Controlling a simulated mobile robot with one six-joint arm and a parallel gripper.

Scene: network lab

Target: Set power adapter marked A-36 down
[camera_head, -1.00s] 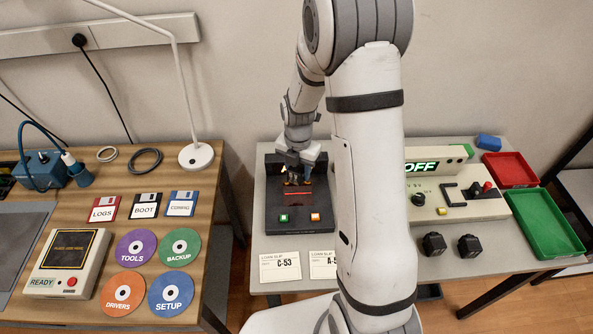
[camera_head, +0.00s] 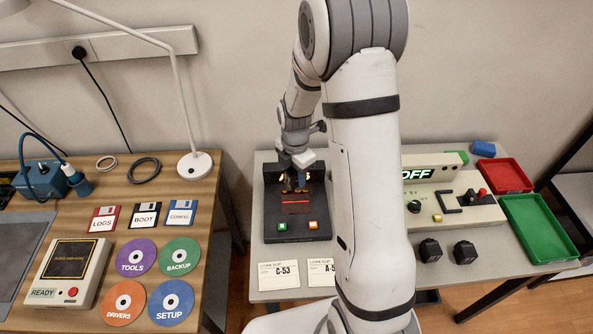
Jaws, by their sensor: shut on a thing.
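My gripper (camera_head: 295,188) points down over a black device (camera_head: 295,228) with a red lit line and green and orange buttons, on the grey table. The gripper is shut on a small dark thing, apparently the power adapter. It is largely hidden by the fingers, and no A-36 mark can be read. I cannot tell whether it touches the device. Two other black adapter-like blocks, one (camera_head: 430,250) and another (camera_head: 465,253), stand on the grey table right of my arm.
Loan slips C-53 (camera_head: 279,275) and A-5… (camera_head: 321,272), partly covered by my arm, lie in front of the device. An OFF panel (camera_head: 455,208), red tray (camera_head: 506,176) and green tray (camera_head: 538,230) are at right. Disks and floppies cover the wooden table (camera_head: 210,190).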

